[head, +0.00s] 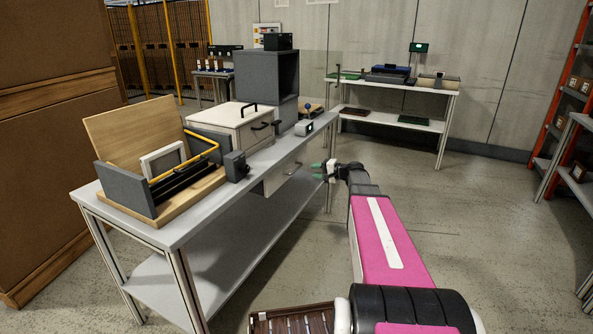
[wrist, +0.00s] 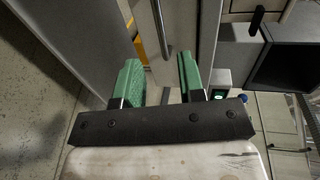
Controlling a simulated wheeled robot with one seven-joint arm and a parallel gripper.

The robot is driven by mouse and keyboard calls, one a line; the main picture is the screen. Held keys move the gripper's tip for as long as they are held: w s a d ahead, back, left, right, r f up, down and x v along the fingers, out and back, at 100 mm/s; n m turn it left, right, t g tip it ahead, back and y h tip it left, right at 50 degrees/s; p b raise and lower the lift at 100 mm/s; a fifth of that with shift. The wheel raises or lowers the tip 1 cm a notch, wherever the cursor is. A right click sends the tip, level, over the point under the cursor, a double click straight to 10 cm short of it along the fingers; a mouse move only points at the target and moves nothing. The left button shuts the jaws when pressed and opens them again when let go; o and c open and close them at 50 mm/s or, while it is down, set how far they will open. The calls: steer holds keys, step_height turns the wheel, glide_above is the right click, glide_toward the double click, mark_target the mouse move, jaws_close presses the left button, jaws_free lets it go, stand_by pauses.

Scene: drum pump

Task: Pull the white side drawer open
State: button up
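The white side drawer (head: 274,182) hangs under the tabletop on the near long side of the workbench, and its front looks closed. Its bar handle (head: 293,168) is a slim metal bar. My gripper (head: 319,171) is to the right of the drawer front, a short way off the handle. In the wrist view the two green fingers of my gripper (wrist: 160,66) are apart, with nothing held. The metal handle (wrist: 159,28) shows ahead, in line with the gap between the fingers. The drawer's pale front (wrist: 185,25) lies behind it, partly hidden by a finger.
The workbench (head: 180,229) carries a white box with black handles (head: 236,123), a wooden fixture with a yellow bar (head: 130,140), a grey open cabinet (head: 265,75) and a small device with a green display (head: 304,128).

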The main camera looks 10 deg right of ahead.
mark_target(296, 169)
steer(key=x, duration=1)
steer(key=shift+w+a, duration=0.1)
steer(key=shift+a, duration=0.15)
jaws_close()
